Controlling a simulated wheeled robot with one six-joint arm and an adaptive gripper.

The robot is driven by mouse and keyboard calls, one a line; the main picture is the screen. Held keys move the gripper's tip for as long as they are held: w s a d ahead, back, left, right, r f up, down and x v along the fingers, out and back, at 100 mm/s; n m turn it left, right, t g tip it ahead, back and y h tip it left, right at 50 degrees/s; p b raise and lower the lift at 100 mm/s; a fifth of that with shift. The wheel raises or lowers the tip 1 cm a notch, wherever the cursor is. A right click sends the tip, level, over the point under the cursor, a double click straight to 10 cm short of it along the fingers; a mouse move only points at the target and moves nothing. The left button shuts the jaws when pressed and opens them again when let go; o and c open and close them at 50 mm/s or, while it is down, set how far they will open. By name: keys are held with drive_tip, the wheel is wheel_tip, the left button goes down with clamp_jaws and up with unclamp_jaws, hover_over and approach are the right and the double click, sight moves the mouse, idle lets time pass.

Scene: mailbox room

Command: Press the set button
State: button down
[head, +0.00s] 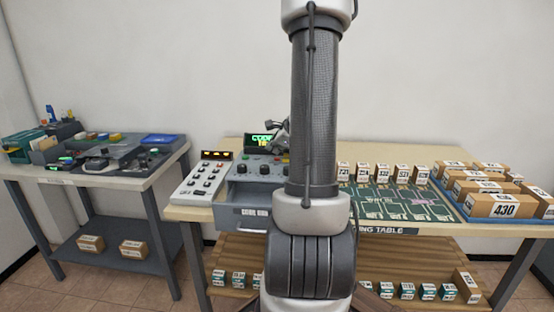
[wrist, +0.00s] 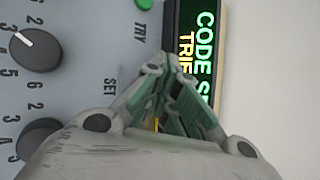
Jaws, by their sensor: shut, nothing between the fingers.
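The grey code panel (head: 252,170) stands on the middle table, with dark knobs and a lit green display (head: 262,140). In the wrist view, the SET label (wrist: 115,88) is printed on the grey panel left of my gripper (wrist: 166,66). My gripper is shut and empty, with its tips close to the display's edge in the picture. A small yellow patch (wrist: 155,124) shows between the finger links; it may be part of the set button, which is otherwise hidden. I cannot tell whether my gripper touches the panel. In the head view, my arm hides part of the panel.
A green button (wrist: 144,4) beside the TRY label and dark numbered knobs (wrist: 36,46) lie near my gripper. A white keypad box (head: 202,180) stands left of the panel. Cartons (head: 504,210) fill a blue tray at the right. A side table (head: 80,178) stands left.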

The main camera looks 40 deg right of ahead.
drive_tip(key=shift+r, duration=0.15)
drive_tip(key=shift+r, duration=2.4)
drive_tip(key=s+a+f+n, duration=0.1)
drive_tip(key=n, duration=0.1)
drive_tip(key=s+a+f+n+g+y, duration=0.1)
drive_tip(key=s+n, duration=0.1)
drive_tip(key=s+a+f+n+g+y, duration=0.1)
drive_tip(key=a+n, duration=0.1)
drive_tip(key=shift+s, duration=0.35)
drive_tip(key=s+a+r+n+g, duration=0.1)
drive_tip(key=s+a+r+n, duration=0.3)
drive_tip(key=s+a+n, duration=0.4)
drive_tip(key=s+a+r+n+g, duration=0.1)
drive_tip(key=s+a+r+n, duration=0.4)
drive_tip(key=s+a+n, duration=0.4)
drive_tip(key=a+n, duration=0.5)
drive_tip(key=shift+s+r+n+g+h, duration=0.25)
drive_tip(key=shift+s+n+g+h, duration=0.05)
drive_tip(key=shift+g+h, duration=0.1)
